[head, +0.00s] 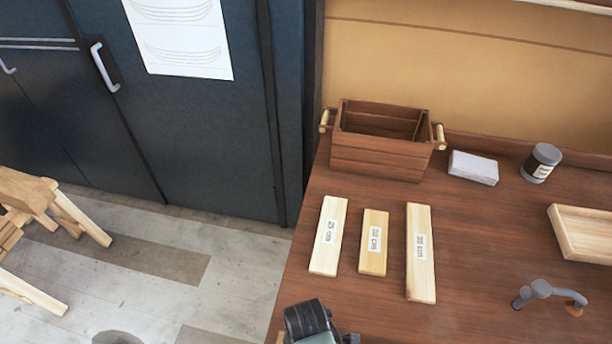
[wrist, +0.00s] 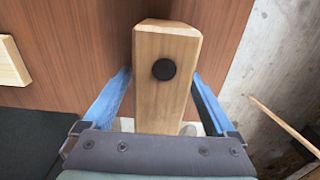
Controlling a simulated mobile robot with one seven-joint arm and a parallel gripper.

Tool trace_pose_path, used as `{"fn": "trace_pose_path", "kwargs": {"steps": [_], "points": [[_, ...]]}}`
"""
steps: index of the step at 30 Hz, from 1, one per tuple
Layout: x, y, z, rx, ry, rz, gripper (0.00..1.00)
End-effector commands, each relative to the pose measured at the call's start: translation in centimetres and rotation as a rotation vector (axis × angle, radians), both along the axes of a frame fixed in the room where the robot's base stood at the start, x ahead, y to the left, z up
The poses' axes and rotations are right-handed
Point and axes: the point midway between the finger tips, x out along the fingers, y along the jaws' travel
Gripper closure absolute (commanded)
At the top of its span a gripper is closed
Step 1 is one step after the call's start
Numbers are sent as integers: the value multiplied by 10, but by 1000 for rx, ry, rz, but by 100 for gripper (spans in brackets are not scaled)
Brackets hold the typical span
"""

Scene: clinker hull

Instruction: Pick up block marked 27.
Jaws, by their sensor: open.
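Three pale labelled wooden blocks lie side by side on the bench in the head view: a left block (head: 328,236), a shorter middle block (head: 373,243) and a long right block (head: 420,253). Their labels are too small to read surely, so I cannot tell which is marked 27. My gripper (head: 310,322) is at the bottom of the head view, fingertips hidden. In the wrist view my gripper (wrist: 162,78) is open, its blue fingers on either side of a wooden piece (wrist: 166,102) with a round black dot. I see no number on it.
A brown wooden crate (head: 375,160) stands at the back of the bench (head: 480,225). A white-grey block (head: 473,167), a jar (head: 541,163), a pale tray (head: 585,232) and a grey clamp-like tool (head: 545,291) are to the right. A sawhorse (head: 50,210) stands on the floor at left.

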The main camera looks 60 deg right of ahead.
Motion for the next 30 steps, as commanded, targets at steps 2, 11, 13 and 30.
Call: {"fn": "trace_pose_path", "kwargs": {"steps": [2,11,13,30], "points": [[0,0,0,0,0,0,12],[0,0,0,0,0,0,66],[0,0,0,0,0,0,79],[2,-1,7,-3,-4,0,100]]}}
